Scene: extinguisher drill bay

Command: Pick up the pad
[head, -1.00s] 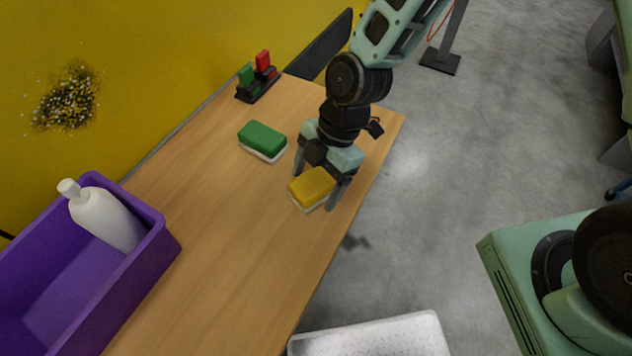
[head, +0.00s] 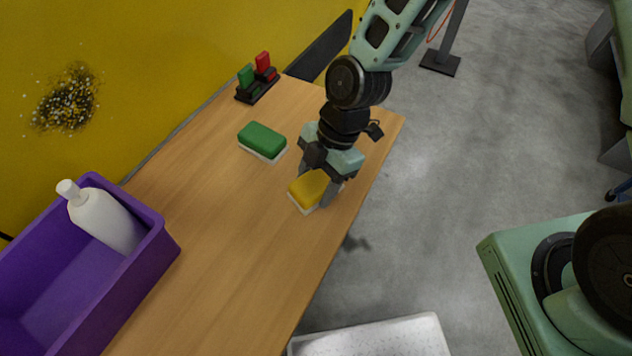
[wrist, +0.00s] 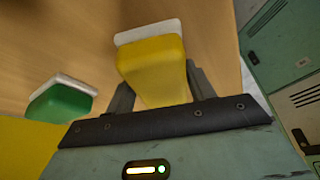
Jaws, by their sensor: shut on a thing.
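The yellow pad with a white underside (head: 309,188) is on the wooden table near its right edge. My gripper (head: 318,188) is shut on the yellow pad, one finger on each side. In the wrist view the yellow pad (wrist: 153,68) sits between the two fingers (wrist: 162,90). A second pad, green with a white underside (head: 262,140), lies on the table to the left of my gripper, apart from it. It also shows in the wrist view (wrist: 60,103). I cannot tell any gap between the yellow pad and the table.
A purple bin (head: 150,250) with a white bottle (head: 105,220) in it stands at the table's near left. A black holder with green and red pieces (head: 257,88) sits at the far end. The middle of the wooden table (head: 220,225) is clear. A white speckled surface (head: 375,338) lies below right.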

